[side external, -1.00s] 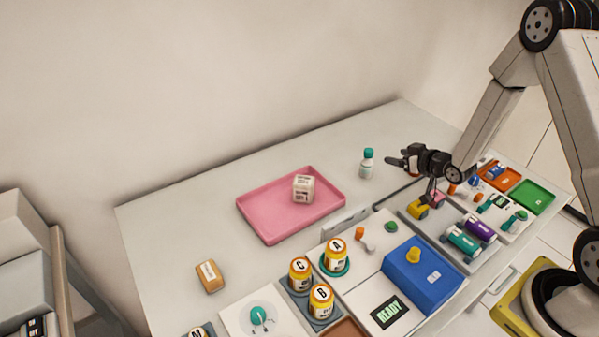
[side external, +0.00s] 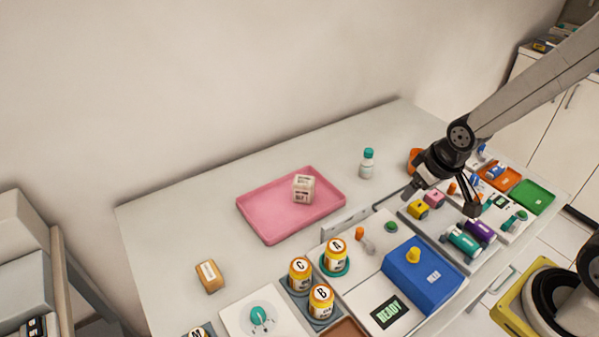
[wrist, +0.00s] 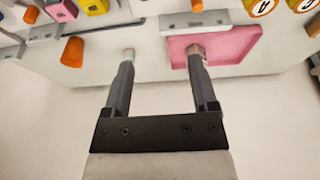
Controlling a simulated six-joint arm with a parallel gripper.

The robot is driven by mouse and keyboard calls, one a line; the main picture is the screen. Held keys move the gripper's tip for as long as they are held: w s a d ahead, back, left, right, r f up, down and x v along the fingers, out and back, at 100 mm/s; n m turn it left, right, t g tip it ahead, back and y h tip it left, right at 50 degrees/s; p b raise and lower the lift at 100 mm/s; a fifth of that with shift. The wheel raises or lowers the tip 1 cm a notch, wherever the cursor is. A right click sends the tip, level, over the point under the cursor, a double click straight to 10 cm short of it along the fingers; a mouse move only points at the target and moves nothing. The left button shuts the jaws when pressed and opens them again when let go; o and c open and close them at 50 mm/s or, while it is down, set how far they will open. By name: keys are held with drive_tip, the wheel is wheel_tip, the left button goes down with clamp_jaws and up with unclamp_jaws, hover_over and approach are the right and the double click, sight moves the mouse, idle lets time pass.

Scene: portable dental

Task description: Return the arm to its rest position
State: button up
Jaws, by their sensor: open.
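My gripper (side external: 440,198) hangs above the right part of the bench in the side view, with its two fingers apart and nothing between them. It covers part of the bench beneath it. In the wrist view my gripper (wrist: 162,54) also shows spread fingers, with the bench edge and pale wall beyond. The left fingertip overlaps a small pale teal thing, and the right fingertip overlaps the pink tray (wrist: 236,46).
A yellow block (side external: 418,210) and a pink block sit close beneath my gripper. An orange cylinder (side external: 414,157) stands just behind it. A teal-capped bottle (side external: 367,164) and the pink tray (side external: 262,222) holding a white box are farther left. The back left bench is clear.

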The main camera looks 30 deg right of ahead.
drive_tip(key=shift+s+a+r+g, duration=0.2)
drive_tip(key=shift+s+a+g, duration=0.15)
drive_tip(key=shift+s, duration=0.5)
drive_tip(key=shift+s+a+r+g, duration=0.2)
drive_tip(key=shift+s+a, duration=0.25)
drive_tip(key=shift+s, duration=0.35)
